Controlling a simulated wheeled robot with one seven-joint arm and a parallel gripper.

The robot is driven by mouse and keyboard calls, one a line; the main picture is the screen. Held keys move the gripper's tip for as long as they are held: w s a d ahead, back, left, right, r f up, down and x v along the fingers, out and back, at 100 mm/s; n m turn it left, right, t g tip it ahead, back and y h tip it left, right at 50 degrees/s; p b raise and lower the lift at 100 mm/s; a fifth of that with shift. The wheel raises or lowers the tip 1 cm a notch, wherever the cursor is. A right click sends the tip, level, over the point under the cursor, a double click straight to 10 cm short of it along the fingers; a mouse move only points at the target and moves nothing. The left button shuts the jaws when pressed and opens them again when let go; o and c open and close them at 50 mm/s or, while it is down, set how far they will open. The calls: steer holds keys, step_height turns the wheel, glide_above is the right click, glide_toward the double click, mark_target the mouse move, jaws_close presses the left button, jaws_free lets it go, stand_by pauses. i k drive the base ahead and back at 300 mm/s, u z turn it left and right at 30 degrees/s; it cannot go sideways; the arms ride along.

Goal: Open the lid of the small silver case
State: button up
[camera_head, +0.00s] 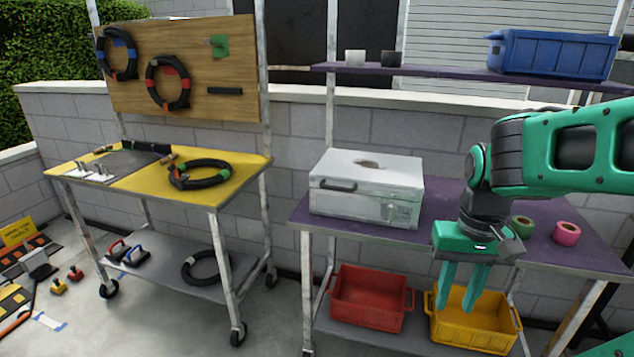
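The small silver case (351,203) stands on the left part of the purple table on the right side. Its lid (370,170) is shut, with a brownish mark on top. A dark handle (337,185) shows on its left front face, and a small latch (390,212) shows on its other visible face. My gripper (461,308) hangs to the right of the case with its green fingers pointing down. The fingers are apart with nothing between them, in front of the table's edge and a yellow bin.
A green tape roll (522,226) and a pink tape roll (566,233) stand right of my gripper. A purple shelf (440,74) with a blue bin (552,54) is above. Red (368,302) and yellow (473,329) bins sit below. A yellow-topped cart (222,190) stands left, across a gap.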

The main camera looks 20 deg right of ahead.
mark_target(399, 177)
steer(key=u, duration=0.3)
steer(key=i, duration=0.1)
steer(key=u, duration=1.05)
steer(key=k, duration=1)
steer(key=z, duration=0.85)
steer(key=i, duration=1.2)
steer(key=z, duration=0.6)
